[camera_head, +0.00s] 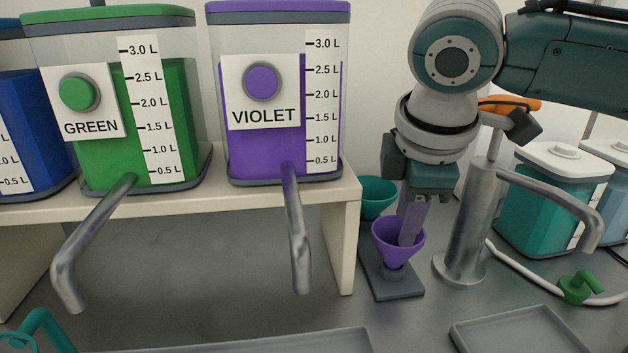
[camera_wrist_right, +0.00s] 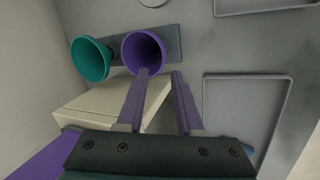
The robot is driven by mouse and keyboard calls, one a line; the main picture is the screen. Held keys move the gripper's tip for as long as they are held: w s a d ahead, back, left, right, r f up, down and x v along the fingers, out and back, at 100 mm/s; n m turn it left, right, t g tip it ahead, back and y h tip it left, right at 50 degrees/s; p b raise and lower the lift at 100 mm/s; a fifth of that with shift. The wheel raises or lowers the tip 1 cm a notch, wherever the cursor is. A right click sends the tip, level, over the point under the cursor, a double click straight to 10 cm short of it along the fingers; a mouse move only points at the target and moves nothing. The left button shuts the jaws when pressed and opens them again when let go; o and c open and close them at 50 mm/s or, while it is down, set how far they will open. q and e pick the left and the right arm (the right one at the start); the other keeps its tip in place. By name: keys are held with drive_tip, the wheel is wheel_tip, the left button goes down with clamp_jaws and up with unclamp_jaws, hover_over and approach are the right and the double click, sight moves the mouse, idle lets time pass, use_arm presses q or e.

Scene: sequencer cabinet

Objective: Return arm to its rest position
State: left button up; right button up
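My right arm reaches down from the upper right in the head view. My right gripper (camera_head: 410,240) points down at the purple funnel (camera_head: 391,255), its purple fingers overlapping the funnel's mouth. In the wrist view the two fingers (camera_wrist_right: 160,74) are apart with nothing between them. One fingertip there overlaps the rim of the purple funnel (camera_wrist_right: 143,50). I cannot tell whether it touches the funnel. The funnel stands upright in a grey holder (camera_head: 399,286), beside a teal funnel (camera_head: 374,190).
A metal tap post (camera_head: 467,225) stands close right of the gripper. The shelf (camera_head: 341,225) with the violet container (camera_head: 262,160) and green container (camera_head: 182,110) is at left. Teal container (camera_head: 540,215), white hose and grey tray (camera_head: 520,335) lie right.

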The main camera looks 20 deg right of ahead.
drive_tip(key=s+a+m+y+p, duration=0.3)
drive_tip(key=s+a+y+p, duration=0.1)
drive_tip(key=s+a, duration=0.85)
drive_tip(key=s+d+m+h+p, duration=0.2)
drive_tip(key=s+d+m, duration=0.45)
drive_tip(key=s, duration=0.35)
wheel_tip(320, 180, up, 38)
drive_tip(key=p, duration=3.8)
drive_tip(key=shift+w+a+m, duration=0.15)
drive_tip(key=shift+a+m, duration=0.1)
drive_tip(key=shift+m, duration=0.1)
drive_tip(key=shift+r, duration=0.1)
